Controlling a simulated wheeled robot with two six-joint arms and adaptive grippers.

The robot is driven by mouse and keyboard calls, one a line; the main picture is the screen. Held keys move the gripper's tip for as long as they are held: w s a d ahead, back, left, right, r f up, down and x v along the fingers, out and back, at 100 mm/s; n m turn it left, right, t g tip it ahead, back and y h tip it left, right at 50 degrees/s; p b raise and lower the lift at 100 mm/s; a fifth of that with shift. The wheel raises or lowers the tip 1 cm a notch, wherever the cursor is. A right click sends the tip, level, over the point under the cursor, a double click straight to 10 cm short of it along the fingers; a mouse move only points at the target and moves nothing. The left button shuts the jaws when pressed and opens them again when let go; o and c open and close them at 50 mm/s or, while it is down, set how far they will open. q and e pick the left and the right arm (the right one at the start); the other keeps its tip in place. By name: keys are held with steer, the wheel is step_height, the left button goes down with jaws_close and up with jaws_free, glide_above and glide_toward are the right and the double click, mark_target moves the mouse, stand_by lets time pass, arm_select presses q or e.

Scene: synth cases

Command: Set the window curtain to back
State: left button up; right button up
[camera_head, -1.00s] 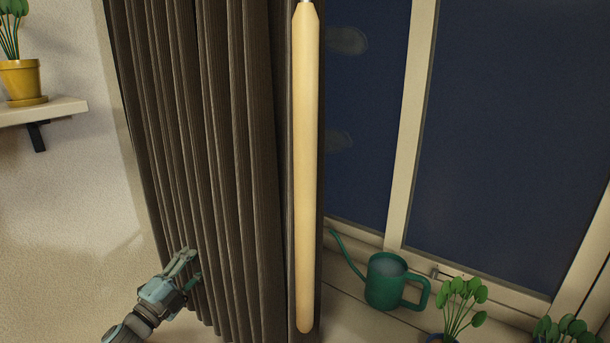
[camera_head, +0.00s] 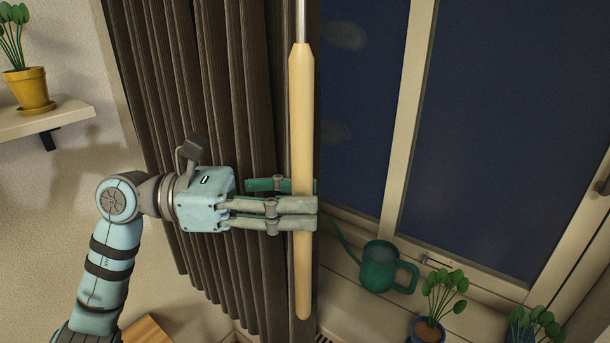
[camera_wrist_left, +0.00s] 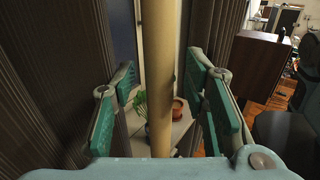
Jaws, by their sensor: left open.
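The dark brown curtain (camera_head: 165,90) hangs gathered at the left side of the window. A pale wooden rod (camera_head: 301,120) hangs upright on a metal stem at the curtain's right edge. My left gripper (camera_head: 300,205) is open around the rod's lower half, with fingers on both sides of it. In the left wrist view the rod (camera_wrist_left: 158,80) stands between the open green-padded fingers, with gaps on both sides. My right gripper is not in view.
A green watering can (camera_head: 378,268) and potted plants (camera_head: 428,330) stand on the sill at right. A shelf (camera_head: 50,120) with a yellow pot (camera_head: 28,90) is on the left wall. The wrist view shows a brown cabinet (camera_wrist_left: 257,65).

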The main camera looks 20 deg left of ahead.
arm_select(q)
steer(key=shift+w+d, duration=0.1)
steer(key=shift+d, duration=0.45)
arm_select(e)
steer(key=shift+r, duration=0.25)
arm_select(q)
steer(key=shift+a+f, duration=0.1)
steer(key=shift+a, duration=0.05)
steer(key=shift+c, duration=0.2)
jaws_close()
steer(key=shift+w, duration=0.1)
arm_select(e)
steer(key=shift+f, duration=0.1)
